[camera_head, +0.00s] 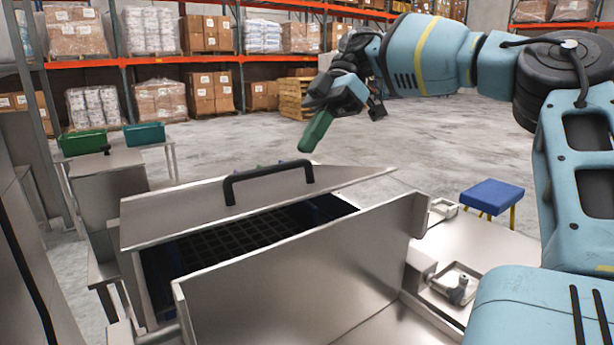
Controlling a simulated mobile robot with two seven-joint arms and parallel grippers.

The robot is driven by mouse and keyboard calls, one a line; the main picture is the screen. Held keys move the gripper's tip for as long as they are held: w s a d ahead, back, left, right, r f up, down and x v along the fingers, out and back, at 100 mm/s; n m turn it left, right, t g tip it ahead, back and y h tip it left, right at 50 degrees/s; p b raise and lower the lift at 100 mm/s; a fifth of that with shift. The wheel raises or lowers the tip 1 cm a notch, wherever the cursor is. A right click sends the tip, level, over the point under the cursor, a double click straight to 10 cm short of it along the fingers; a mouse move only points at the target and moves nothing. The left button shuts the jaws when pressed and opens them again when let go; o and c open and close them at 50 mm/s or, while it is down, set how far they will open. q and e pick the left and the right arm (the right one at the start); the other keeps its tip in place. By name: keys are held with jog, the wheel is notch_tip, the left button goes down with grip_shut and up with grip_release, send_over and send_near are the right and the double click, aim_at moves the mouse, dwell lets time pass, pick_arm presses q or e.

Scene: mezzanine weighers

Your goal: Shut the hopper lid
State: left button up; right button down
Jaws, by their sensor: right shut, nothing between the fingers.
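The hopper lid (176,213) is a brushed metal plate with a black bar handle (268,178). It is tilted partly open over the hopper, and a dark grid (255,232) shows in the gap below it. The hopper's metal front wall (305,275) stands nearer to me. My right gripper (308,146) is in the air beyond the lid, up and to the right of the handle, with its green fingers together and pointing down-left. Nothing is between them, and it appears apart from the lid. My left gripper is not in view.
A metal worktop (480,240) with a small latch-like fitting (458,288) lies right of the hopper. A blue stool (492,195) stands beyond it. Green bins (82,142) sit on a stand at left. Racks of boxes line the back. The concrete floor between is clear.

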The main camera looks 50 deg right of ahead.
aim_at(338, 186)
jog(key=f, duration=0.1)
jog(key=a+f, duration=0.2)
jog(key=f, duration=0.1)
jog(key=shift+s+a, duration=0.15)
jog(key=shift+s, duration=0.1)
jog(key=shift+s+f, duration=0.15)
jog(key=shift+f, duration=0.55)
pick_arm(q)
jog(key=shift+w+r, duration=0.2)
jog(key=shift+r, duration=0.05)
pick_arm(e)
jog(key=shift+f, duration=0.2)
jog(key=shift+t, duration=0.4)
jog(key=f, duration=0.2)
jog(key=s+f, duration=0.1)
jog(key=f, duration=0.1)
jog(key=f+p, duration=0.1)
jog(key=f, duration=0.2)
jog(key=shift+s+a, duration=0.25)
jog(key=shift+s, duration=0.15)
jog(key=shift+f+n, duration=0.3)
jog(key=shift+f, duration=0.3)
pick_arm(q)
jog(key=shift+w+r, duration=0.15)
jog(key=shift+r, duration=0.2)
pick_arm(e)
jog(key=shift+r, duration=0.1)
jog(key=shift+v, duration=3.8)
